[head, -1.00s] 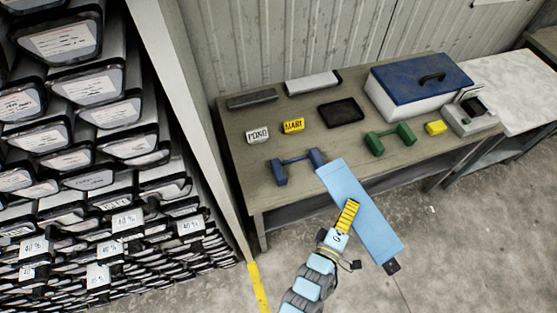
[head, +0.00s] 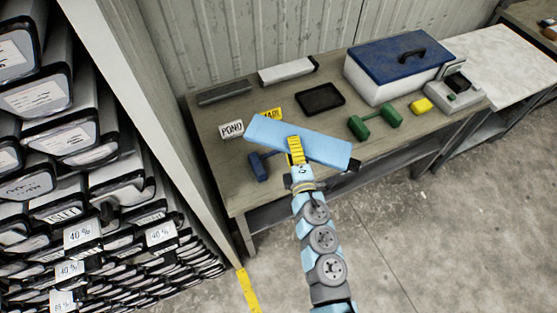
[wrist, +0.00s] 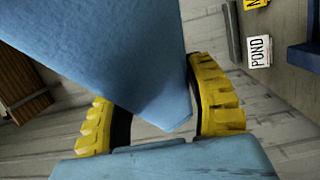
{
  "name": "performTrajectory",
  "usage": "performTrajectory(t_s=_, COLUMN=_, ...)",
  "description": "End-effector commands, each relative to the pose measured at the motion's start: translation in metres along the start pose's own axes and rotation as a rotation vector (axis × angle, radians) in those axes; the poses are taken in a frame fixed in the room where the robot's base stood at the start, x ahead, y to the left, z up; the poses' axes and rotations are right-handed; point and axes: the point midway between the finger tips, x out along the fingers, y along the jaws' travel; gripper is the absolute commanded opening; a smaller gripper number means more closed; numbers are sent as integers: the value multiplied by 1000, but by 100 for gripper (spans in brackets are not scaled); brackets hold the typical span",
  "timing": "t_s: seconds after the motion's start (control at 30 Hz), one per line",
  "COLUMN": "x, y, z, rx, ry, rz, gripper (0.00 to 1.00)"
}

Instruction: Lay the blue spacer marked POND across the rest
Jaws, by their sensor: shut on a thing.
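My gripper (head: 295,150) with yellow fingers is shut on a long light-blue spacer (head: 315,145). The dark blue rest (head: 258,167) stands on the table at the front left, partly hidden by the spacer. A white POND sign (head: 231,128) stands behind it and also shows in the wrist view (wrist: 260,50). No lettering is visible on the spacer.
On the table (head: 215,165) are a yellow sign (head: 271,114), partly covered, a green rest (head: 374,121), a black tray (head: 320,98), a blue-lidded box (head: 395,70) and a yellow block (head: 421,106). A rack of core liners (head: 70,150) stands close on the left.

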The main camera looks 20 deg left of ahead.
Motion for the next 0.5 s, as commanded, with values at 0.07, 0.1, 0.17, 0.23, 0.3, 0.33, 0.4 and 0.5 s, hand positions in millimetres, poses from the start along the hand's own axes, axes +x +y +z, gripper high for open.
performTrajectory(t_s=0.07, x=13, y=-12, z=-4, rx=-4, ry=50, rz=0, gripper=16)
performTrajectory(t_s=0.1, x=18, y=-16, z=-5, rx=-3, ry=73, rz=-2, gripper=16)
performTrajectory(t_s=0.17, x=25, y=-20, z=-10, rx=-1, ry=112, rz=-3, gripper=16)
performTrajectory(t_s=0.23, x=34, y=-24, z=-12, rx=0, ry=150, rz=-4, gripper=16)
performTrajectory(t_s=0.3, x=41, y=-31, z=-14, rx=-1, ry=187, rz=-7, gripper=16)
performTrajectory(t_s=0.33, x=44, y=-33, z=-16, rx=-1, ry=206, rz=-7, gripper=16)
performTrajectory(t_s=0.4, x=52, y=-38, z=-19, rx=0, ry=247, rz=-6, gripper=16)
performTrajectory(t_s=0.5, x=62, y=-48, z=-22, rx=-1, ry=309, rz=-10, gripper=16)
